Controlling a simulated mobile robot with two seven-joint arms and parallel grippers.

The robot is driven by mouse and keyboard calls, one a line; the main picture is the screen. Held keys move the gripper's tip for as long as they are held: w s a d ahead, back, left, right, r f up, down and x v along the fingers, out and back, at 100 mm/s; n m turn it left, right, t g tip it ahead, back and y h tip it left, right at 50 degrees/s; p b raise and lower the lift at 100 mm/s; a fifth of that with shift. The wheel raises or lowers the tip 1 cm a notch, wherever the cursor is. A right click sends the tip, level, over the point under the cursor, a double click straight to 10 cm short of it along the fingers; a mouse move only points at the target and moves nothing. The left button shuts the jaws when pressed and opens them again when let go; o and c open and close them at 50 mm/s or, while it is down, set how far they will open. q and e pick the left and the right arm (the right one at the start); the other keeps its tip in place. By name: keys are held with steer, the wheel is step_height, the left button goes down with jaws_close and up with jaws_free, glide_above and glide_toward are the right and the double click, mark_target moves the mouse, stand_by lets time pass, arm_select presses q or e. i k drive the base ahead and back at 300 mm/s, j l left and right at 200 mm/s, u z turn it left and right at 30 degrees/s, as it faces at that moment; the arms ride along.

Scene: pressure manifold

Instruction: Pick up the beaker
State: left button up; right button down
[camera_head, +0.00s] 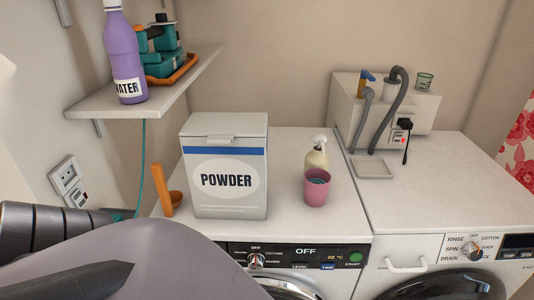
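A pink cup-shaped beaker (316,192) stands upright on the left washing machine's white top, near its front right. Something bluish shows inside its open mouth, too small to make out. A cream pump bottle (317,155) stands just behind it, partly hidden by it. Parts of my own arm fill the lower left of the head view. Neither gripper's fingertips can be made out in the head view, and no gripper touches the pink beaker.
A white POWDER box (226,203) stands left of the beaker, with an orange scoop (162,190) beside it. A shelf (190,75) above left holds a purple WATER bottle (124,50). The right machine's top (450,180) is mostly clear; hoses (388,110) rise behind it.

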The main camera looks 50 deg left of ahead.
mark_target(316, 181)
steer(key=u, duration=1.2)
steer(key=l, duration=0.3)
steer(key=i+u, duration=0.05)
